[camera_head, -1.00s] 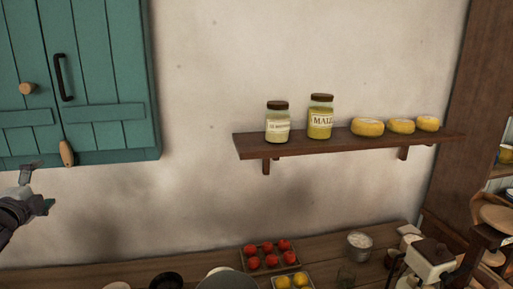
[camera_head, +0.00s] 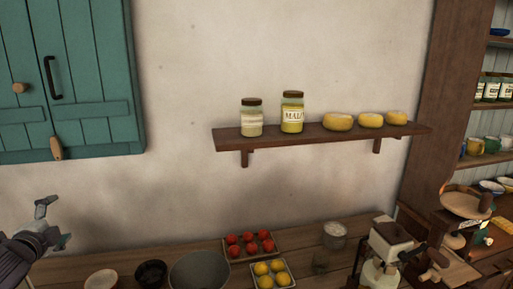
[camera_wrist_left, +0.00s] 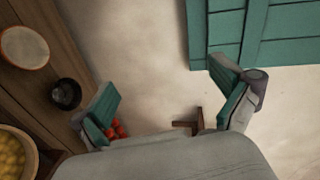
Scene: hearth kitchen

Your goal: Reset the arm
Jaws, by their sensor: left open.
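My left gripper (camera_head: 56,224) comes in at the lower left of the head view, below the teal cupboard (camera_head: 68,85) and in front of the wall. Its two fingers are spread and hold nothing. In the left wrist view the gripper (camera_wrist_left: 172,103) shows its teal-padded fingers wide apart, with bare wall and part of the shelf bracket between and beyond them. My right gripper shows in neither view.
A counter (camera_head: 215,244) runs along the bottom with bowls, a tray of tomatoes (camera_head: 250,244), a tray of lemons (camera_head: 270,274) and a grinder (camera_head: 384,254). A wall shelf (camera_head: 320,137) holds two jars and several cheeses. Open wall lies right of the gripper.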

